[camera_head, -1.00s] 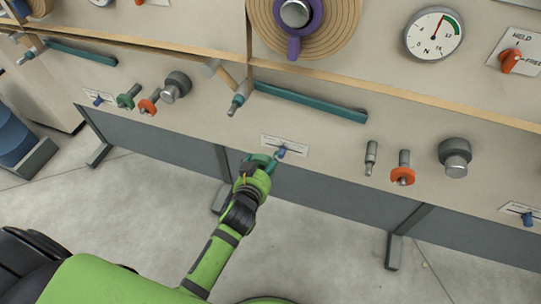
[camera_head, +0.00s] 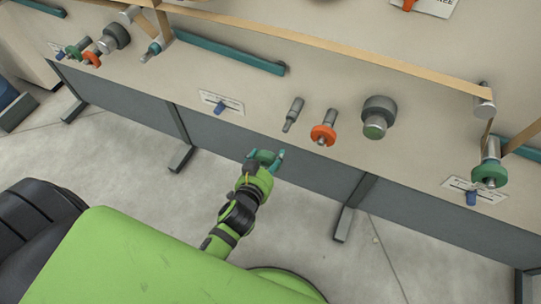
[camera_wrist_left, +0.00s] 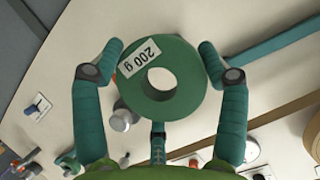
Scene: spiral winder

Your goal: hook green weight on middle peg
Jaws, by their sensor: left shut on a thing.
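My left gripper (camera_head: 266,157) is shut on a green ring-shaped weight labelled 200 g, which shows between its fingers in the left wrist view (camera_wrist_left: 186,62). The weight's hole is open and nothing passes through it. In the head view the gripper is in front of the panel, lower than a bare grey peg (camera_head: 293,114) and left of an orange ring (camera_head: 323,134) on another peg. I cannot tell which peg counts as the middle one. My right gripper is not in view.
A large grey knob (camera_head: 378,112) sticks out right of the orange ring. A green ring (camera_head: 490,174) hangs at the far right, near a tan strip. A teal bar (camera_head: 230,55) runs above the pegs. A blue knob (camera_head: 219,107) sits on a label plate. Grey legs stand below.

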